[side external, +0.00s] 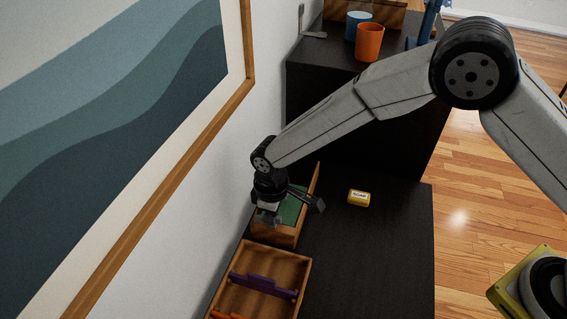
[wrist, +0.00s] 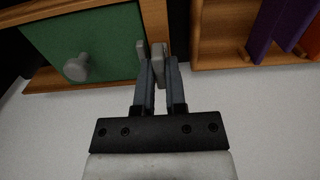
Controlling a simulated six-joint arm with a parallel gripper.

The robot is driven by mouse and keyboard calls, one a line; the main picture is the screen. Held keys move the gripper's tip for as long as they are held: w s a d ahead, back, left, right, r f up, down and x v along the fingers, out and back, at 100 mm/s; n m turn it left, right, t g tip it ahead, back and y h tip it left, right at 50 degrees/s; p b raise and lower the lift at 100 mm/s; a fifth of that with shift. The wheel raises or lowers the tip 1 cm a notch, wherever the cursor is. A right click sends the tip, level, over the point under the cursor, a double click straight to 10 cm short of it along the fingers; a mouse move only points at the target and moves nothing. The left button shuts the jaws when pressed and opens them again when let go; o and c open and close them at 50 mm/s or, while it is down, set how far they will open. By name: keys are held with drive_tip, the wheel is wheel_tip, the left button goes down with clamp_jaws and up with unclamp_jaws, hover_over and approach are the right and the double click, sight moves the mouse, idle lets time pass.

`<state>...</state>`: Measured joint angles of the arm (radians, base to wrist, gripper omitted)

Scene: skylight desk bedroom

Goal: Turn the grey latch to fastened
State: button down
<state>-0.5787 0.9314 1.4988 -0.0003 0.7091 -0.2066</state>
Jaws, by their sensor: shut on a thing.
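The grey latch (wrist: 158,72) sits at the edge of a small wooden box (wrist: 112,82) with a green door (wrist: 112,35). A second small grey piece (wrist: 141,48) is just left of it, and a round grey knob (wrist: 76,68) is on the door. My gripper (wrist: 160,68) is shut on the latch, one finger on each side. In the side external view, my gripper (side external: 268,218) is low at the wall-side end of the box (side external: 278,236), whose green panel (side external: 291,208) partly shows. The latch is too hidden there to read its angle.
A wooden tray (side external: 306,285) with purple (side external: 262,284) and orange (side external: 228,317) pieces stands close to the box. A yellow labelled block (side external: 359,198) lies on the dark desk (side external: 375,265), clear to the right. Cups, orange (side external: 369,43) and blue (side external: 358,18), stand behind.

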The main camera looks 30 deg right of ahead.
drive_tip(key=shift+m, duration=0.3)
drive_tip(key=m, duration=0.8)
drive_tip(key=shift+m, duration=0.4)
drive_tip(key=m, duration=0.4)
drive_tip(key=shift+m, duration=2.3)
drive_tip(key=c, duration=0.7)
unclamp_jaws()
drive_tip(key=shift+r, duration=0.1)
